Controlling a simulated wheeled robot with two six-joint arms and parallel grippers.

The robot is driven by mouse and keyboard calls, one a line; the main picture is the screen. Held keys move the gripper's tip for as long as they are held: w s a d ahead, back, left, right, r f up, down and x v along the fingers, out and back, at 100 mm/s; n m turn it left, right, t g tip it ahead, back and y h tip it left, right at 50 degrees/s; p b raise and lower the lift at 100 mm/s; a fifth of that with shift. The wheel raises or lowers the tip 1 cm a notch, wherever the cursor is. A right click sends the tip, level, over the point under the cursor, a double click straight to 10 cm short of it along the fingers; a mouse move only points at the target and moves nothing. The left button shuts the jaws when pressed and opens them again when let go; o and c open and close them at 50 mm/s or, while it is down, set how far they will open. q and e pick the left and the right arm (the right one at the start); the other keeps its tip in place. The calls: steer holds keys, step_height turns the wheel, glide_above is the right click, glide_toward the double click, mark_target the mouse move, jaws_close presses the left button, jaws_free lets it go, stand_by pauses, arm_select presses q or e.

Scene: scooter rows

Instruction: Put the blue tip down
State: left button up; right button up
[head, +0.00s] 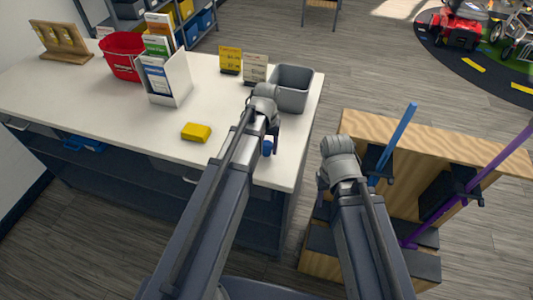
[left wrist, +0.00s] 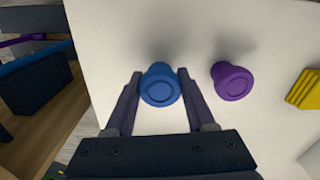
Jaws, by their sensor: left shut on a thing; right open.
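The blue tip (head: 268,147) is between the fingers of my left gripper (head: 270,138), over the front right part of the white table. In the left wrist view the blue tip (left wrist: 161,85) sits between the two fingers of the gripper (left wrist: 160,95), which is shut on it. I cannot tell whether its underside touches the tabletop. A purple tip (left wrist: 232,82) stands on the table just right of it in the left wrist view; my left arm hides it in the head view. My right gripper (head: 322,182) is open and empty, left of the wooden stand.
The white table (head: 100,100) holds a yellow block (head: 196,132), a grey bin (head: 292,88), a red basket (head: 121,55) and a leaflet holder (head: 166,80). The wooden stand (head: 435,140) at right carries a blue pole (head: 398,135) and a purple pole (head: 495,165).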

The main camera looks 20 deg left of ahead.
arm_select(q)
steer(key=shift+f, duration=0.65)
arm_select(e)
steer(key=shift+f, duration=0.6)
steer(key=shift+f, duration=0.1)
arm_select(q)
steer(key=shift+f+b, duration=0.25)
steer(key=shift+b, duration=0.15)
steer(key=o, duration=1.3)
steer(key=shift+r, duration=0.1)
steer(key=shift+o, duration=0.2)
